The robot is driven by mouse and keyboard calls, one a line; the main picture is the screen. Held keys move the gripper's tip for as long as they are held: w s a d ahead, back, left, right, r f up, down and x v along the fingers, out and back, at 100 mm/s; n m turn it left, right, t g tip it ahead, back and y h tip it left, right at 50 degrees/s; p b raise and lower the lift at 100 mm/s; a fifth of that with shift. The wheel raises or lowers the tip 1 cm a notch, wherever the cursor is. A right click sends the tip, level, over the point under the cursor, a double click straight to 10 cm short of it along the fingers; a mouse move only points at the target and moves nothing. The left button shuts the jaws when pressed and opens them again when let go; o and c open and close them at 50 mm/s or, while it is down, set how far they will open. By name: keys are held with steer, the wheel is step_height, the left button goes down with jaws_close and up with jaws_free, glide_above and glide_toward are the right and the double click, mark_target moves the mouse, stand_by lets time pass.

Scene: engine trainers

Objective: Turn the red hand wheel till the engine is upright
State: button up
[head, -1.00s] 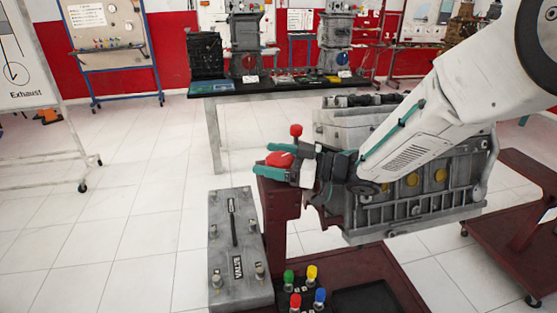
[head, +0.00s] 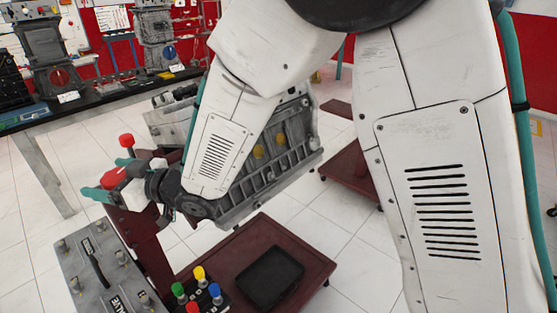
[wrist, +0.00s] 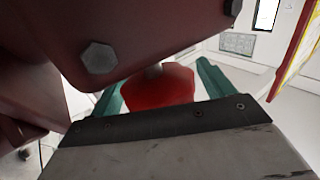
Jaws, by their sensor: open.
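The red hand wheel (head: 117,179) sits at the left end of the dark red engine stand, partly hidden by my gripper. A red knob (head: 126,140) stands up beside it. My gripper (head: 98,191) is at the wheel with its teal fingers apart. In the wrist view, a red part of the wheel (wrist: 160,88) lies between the two open fingers; contact cannot be told. The grey engine (head: 270,165) hangs on the stand to the right, partly hidden by my arm. Its exact tilt is hard to judge.
A grey valve box (head: 105,268) and several coloured knobs (head: 199,272) are at the front left. A black tray (head: 270,276) lies on the stand's red base (head: 310,262). A long table (head: 85,108) with engine parts is behind. Tiled floor is open at the left.

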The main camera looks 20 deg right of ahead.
steer(key=m+t+h, duration=0.3)
steer(key=t, duration=0.1)
steer(key=shift+w, duration=0.1)
steer(key=s+d+m+g+h, duration=0.1)
steer(key=s+d+m+h, duration=0.1)
steer(key=d, duration=0.9)
steer(key=s+d+r+m+g+h, duration=0.1)
steer(key=d+h, duration=0.4)
steer(key=d, duration=0.6)
steer(key=s+d+r+m+g+h, duration=0.1)
steer(key=s+d+m+g+h, duration=0.1)
steer(key=d, duration=1)
steer(key=shift+s+m+g+h, duration=0.3)
steer(key=shift+s+m+h, duration=0.2)
steer(key=shift+s+h, duration=0.4)
steer(key=shift+s+r, duration=0.1)
steer(key=shift+r, duration=0.05)
